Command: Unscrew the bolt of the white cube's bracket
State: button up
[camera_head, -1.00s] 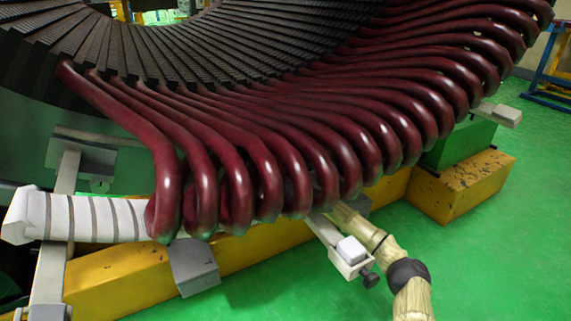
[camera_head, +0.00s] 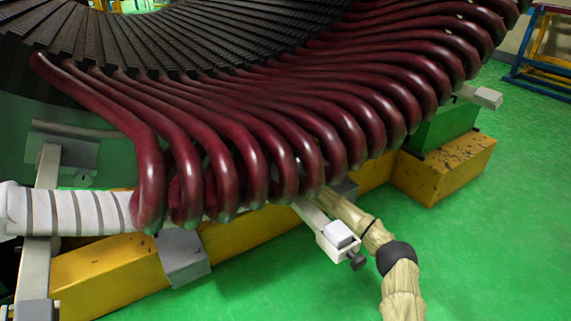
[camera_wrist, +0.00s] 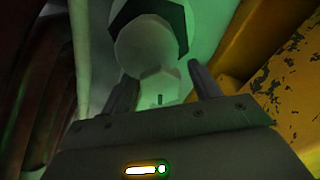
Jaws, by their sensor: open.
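In the head view, the white cube (camera_head: 338,234) sits on the outer end of a pale bracket arm (camera_head: 318,220) that sticks out from under the red coils. A dark bolt (camera_head: 357,262) stands out at the bracket's lower right end. My arm passes just right of the bracket and runs back under the coils, and my gripper is hidden there. In the wrist view, my gripper (camera_wrist: 161,72) is open, with its two dark fingers apart. A pale rounded shape (camera_wrist: 160,88) shows beyond and between them; I cannot tell what it is. I cannot make out the bolt in that view.
Red coils (camera_head: 300,145) hang above the bracket. A yellow beam (camera_head: 245,228) runs below them, and a yellow block (camera_head: 450,170) stands to the right. Green floor (camera_head: 490,240) is clear at lower right. The wrist view shows a yellow surface (camera_wrist: 285,55) close on the right.

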jog(key=v, duration=1.7)
jog(key=shift+f, duration=0.1)
